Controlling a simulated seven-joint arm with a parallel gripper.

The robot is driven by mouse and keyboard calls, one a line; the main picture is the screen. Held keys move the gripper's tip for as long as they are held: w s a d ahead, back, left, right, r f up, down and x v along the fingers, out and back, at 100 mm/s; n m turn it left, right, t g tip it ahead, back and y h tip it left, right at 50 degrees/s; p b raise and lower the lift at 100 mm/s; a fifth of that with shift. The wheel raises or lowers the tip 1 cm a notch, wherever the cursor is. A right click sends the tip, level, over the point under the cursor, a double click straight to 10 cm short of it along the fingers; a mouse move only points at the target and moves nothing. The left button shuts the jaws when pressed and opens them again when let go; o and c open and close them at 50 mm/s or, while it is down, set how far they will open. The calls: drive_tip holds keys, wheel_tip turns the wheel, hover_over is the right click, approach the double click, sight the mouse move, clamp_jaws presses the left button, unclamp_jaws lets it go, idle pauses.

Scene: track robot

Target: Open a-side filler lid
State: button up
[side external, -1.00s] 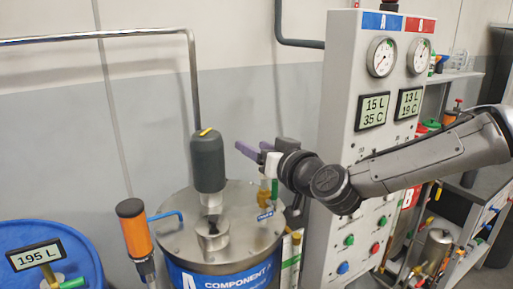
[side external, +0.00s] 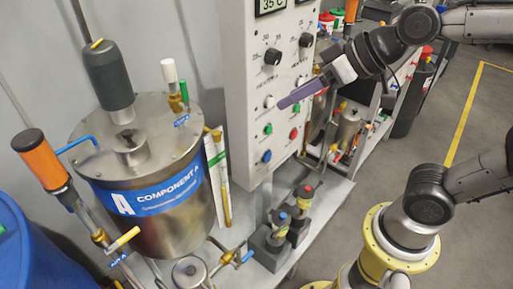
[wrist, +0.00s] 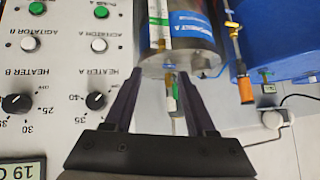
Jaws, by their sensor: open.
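The component A tank (side external: 160,225) is a steel drum with a blue label and a flat metal lid (side external: 165,115), seen in the side view. I cannot tell for certain which fitting is the filler lid. My gripper (side external: 282,104) is open and empty, right of the tank and in front of the control panel. In the wrist view my gripper (wrist: 160,74) has its two dark fingers apart, with the upside-down tank (wrist: 180,58) beyond them.
The control panel (side external: 260,90) with knobs and buttons stands right of the tank. An orange-topped cylinder (side external: 42,160), a blue pipe (side external: 78,143) and a white-topped brass valve (side external: 172,85) surround the lid. A blue drum (side external: 25,250) is at the left.

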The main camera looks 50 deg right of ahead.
drive_tip(key=s+d+f+m+g+h, duration=0.1)
drive_tip(key=s+d+f+g, duration=0.15)
drive_tip(key=s, duration=0.35)
drive_tip(key=s+d+f+g+h, duration=0.1)
drive_tip(key=s+d+f+h, duration=0.15)
drive_tip(key=s+d, duration=0.2)
drive_tip(key=n+t+y, duration=0.4)
drive_tip(key=t+y, duration=0.4)
drive_tip(key=t, duration=0.3)
approach(131, 136)
drive_tip(key=x, duration=1.1)
clamp_jaws()
drive_tip(key=shift+f, duration=0.1)
